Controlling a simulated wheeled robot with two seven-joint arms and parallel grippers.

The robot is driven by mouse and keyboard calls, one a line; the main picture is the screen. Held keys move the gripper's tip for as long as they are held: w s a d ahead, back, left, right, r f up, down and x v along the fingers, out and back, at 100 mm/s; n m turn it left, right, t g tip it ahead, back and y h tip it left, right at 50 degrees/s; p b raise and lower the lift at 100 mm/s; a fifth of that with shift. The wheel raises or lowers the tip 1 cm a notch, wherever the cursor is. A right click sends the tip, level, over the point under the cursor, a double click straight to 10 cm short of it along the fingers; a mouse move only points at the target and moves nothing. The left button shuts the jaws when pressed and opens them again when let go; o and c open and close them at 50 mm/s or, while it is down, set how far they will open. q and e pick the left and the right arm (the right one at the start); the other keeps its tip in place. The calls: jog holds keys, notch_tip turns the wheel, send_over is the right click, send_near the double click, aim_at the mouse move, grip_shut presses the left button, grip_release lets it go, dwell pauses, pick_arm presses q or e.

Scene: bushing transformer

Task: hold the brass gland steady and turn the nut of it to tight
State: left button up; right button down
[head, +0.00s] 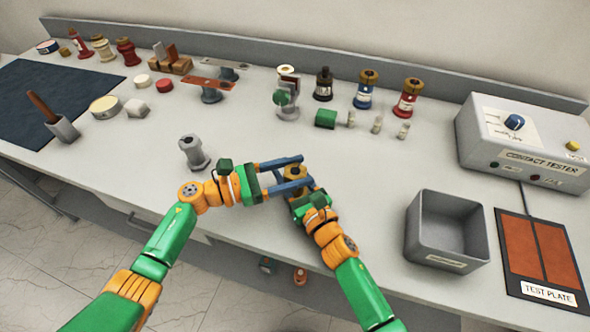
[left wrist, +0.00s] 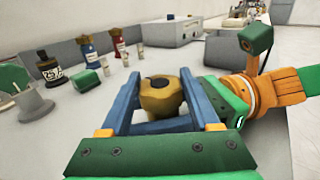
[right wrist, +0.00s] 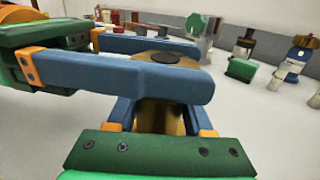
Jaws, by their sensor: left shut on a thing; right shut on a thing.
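The brass gland (head: 295,172) stands upright between my two grippers on the bench, in front of the middle of it. In the left wrist view its brass nut (left wrist: 161,96) with a dark top sits between the blue fingers of my left gripper (head: 297,172). In the right wrist view the lower brass body (right wrist: 160,118) is between the fingers of my right gripper (head: 298,190), below the left fingers. Both grippers are shut on the gland, the left one higher. The dark round top (right wrist: 165,58) shows behind a left finger. The gland's base is hidden.
A grey bin (head: 447,228) stands to the right, beside the test plate (head: 540,257) and contact tester (head: 522,140). A grey post (head: 194,152) stands close to my left wrist.

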pick_arm(q)
jog(key=shift+f+m+g, duration=0.1)
jog(key=shift+m+g, duration=0.4)
jog(key=shift+g, duration=0.6)
jog(key=o, duration=1.4)
jog(key=shift+c, duration=0.2)
jog(key=shift+a, duration=0.1)
jog(key=a, duration=0.3)
jog(key=s+a, duration=0.1)
jog(key=a, duration=0.3)
jog(key=s+a, duration=0.1)
jog(key=a, duration=0.3)
jog(key=shift+a, duration=0.4)
